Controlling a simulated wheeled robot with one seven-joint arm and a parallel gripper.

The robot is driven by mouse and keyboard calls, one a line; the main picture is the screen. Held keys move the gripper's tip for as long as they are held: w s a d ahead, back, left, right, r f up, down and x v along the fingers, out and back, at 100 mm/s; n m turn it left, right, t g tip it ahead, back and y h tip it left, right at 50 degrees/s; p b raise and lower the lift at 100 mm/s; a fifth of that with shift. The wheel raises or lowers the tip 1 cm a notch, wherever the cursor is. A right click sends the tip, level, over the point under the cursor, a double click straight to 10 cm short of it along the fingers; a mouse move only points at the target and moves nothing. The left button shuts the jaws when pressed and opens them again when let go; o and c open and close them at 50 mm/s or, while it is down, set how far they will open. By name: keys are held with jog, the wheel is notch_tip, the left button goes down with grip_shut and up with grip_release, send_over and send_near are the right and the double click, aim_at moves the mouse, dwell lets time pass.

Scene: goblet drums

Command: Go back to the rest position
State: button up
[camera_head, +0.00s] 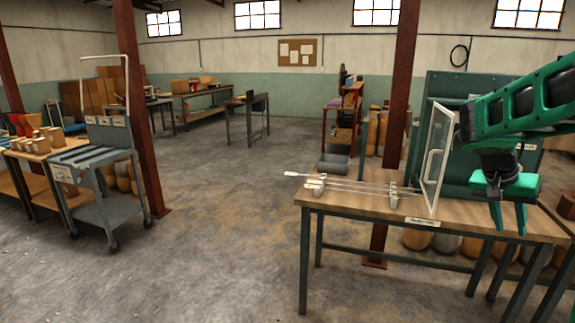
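My gripper (509,216) is at the right side of the view, at the end of my green and black arm. It points down with its two green fingers apart, and nothing shows between them. In the picture it overlaps the right part of the wooden workbench (460,230). I cannot tell how far above or in front of the benchtop the fingertips are.
A framed glass panel (437,155) stands upright on the bench, left of my gripper. Thin rods (350,187) rest on metal supports beside it. A teal cabinet (425,142) stands behind. A grey cart (98,160) is at left. The middle floor is clear.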

jog(key=s+a+f+n+y, duration=0.2)
jog(key=s+a, duration=0.5)
jog(key=s, duration=0.6)
jog(key=s+a+f+n+y, duration=0.2)
jog(key=s+a+f+y, duration=0.2)
jog(key=s+a, duration=0.4)
jog(key=s, duration=0.5)
jog(key=shift+a+f+n+g, duration=0.25)
jog(key=shift+f+n+g, duration=0.05)
jog(key=shift+f, duration=0.1)
jog(key=shift+w+f, duration=0.25)
jog(key=shift+w, duration=0.35)
